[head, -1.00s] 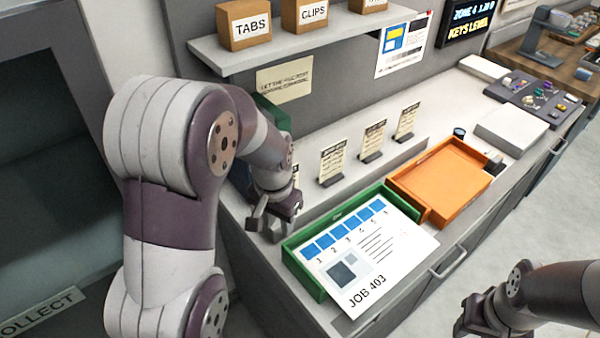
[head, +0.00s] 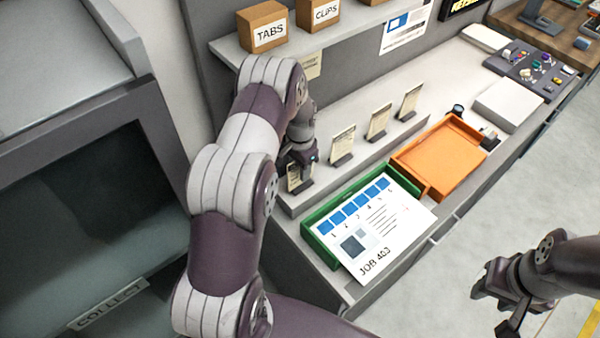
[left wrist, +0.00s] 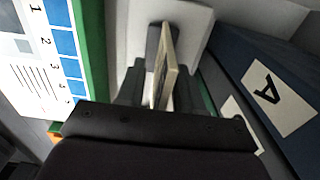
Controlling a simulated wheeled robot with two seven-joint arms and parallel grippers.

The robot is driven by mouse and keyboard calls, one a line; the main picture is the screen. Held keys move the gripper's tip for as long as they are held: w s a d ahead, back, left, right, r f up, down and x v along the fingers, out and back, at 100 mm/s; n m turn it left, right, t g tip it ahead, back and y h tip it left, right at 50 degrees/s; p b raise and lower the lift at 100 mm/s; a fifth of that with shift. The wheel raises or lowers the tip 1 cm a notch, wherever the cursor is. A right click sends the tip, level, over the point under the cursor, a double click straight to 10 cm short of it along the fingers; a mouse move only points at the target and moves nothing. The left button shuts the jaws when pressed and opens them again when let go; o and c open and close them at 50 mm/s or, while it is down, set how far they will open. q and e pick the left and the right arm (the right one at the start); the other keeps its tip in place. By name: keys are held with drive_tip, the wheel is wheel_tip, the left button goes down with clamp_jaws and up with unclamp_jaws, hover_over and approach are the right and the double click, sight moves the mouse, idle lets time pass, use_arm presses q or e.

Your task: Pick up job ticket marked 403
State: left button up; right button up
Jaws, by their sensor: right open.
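The job ticket (head: 385,232), a white sheet with a row of blue squares and the print JOB 403, lies on the green tray (head: 322,247) and overhangs its front edge. It also shows at the left of the left wrist view (left wrist: 35,75). My left gripper (head: 296,172) is behind and left of the ticket, apart from it, down at the leftmost small card on a stand (head: 293,178). In the left wrist view its fingers (left wrist: 160,88) stand open on either side of this card (left wrist: 166,65). My right gripper (head: 484,288) is open and empty over the floor, right of the counter.
More small cards on stands (head: 378,122) line the ledge behind the trays. An empty orange tray (head: 475,135) stands right of the green one. A shelf with boxes (head: 262,27) hangs above. A blue binder marked A (left wrist: 250,65) is close to my left gripper.

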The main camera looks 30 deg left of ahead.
use_arm(q)
drive_tip(key=shift+w+d+f, duration=0.1)
drive_tip(key=shift+f, duration=0.25)
drive_tip(key=shift+f+b, duration=0.2)
drive_tip(key=shift+b, duration=0.1)
clamp_jaws()
